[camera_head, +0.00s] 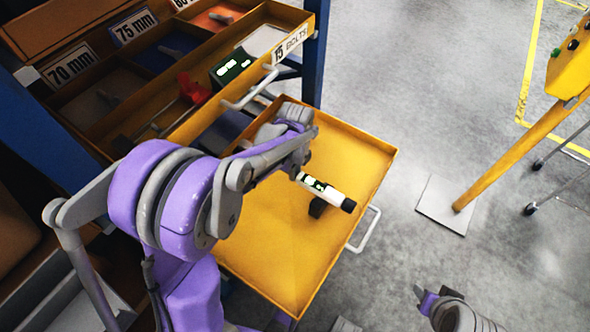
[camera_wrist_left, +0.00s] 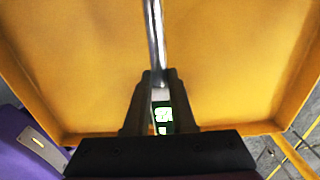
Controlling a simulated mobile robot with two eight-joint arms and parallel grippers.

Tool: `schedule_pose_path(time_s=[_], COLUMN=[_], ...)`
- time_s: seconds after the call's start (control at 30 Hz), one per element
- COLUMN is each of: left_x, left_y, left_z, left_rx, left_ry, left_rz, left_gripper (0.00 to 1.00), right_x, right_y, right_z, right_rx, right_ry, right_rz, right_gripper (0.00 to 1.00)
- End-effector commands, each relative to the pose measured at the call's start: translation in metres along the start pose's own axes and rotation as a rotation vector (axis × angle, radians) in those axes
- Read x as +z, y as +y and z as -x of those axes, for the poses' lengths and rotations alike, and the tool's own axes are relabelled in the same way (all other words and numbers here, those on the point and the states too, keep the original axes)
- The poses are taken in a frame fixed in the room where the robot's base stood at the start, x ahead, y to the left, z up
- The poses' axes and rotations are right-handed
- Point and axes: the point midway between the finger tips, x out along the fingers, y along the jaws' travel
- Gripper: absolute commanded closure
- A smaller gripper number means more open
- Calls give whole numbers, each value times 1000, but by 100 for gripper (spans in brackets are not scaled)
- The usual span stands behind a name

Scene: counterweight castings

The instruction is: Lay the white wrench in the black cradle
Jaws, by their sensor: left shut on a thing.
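The white wrench (camera_head: 328,190) has a pale body with a green-lit display and a black end, and it shows over the yellow drawer. My left gripper (camera_head: 301,168) is shut on it, partly hidden by my own arm. In the left wrist view the fingers (camera_wrist_left: 160,88) close around the wrench, with its metal shaft (camera_wrist_left: 154,40) running away and the display (camera_wrist_left: 163,118) between them. The black cradle (camera_head: 317,207) shows as a small dark block just under the wrench; whether they touch I cannot tell. My right gripper (camera_head: 427,297) is low at the right, its jaws unclear.
The pulled-out yellow drawer (camera_head: 300,258) has raised walls and a white handle (camera_head: 364,230); most of its floor is bare. A yellow post (camera_head: 510,157) stands on the grey floor at right.

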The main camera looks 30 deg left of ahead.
Motion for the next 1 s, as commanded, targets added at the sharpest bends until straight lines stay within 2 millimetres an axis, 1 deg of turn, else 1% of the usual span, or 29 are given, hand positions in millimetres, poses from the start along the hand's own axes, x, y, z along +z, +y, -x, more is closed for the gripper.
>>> schedule_pose_path(time_s=[1.0], left_x=[0], left_y=[0], left_z=[-12], left_rx=[0], left_ry=[0], left_rz=[0], left_gripper=[100], right_x=[5], right_y=[0], right_z=[-9], right_rx=[0], right_ry=[-3], right_rz=[0], right_gripper=[53])
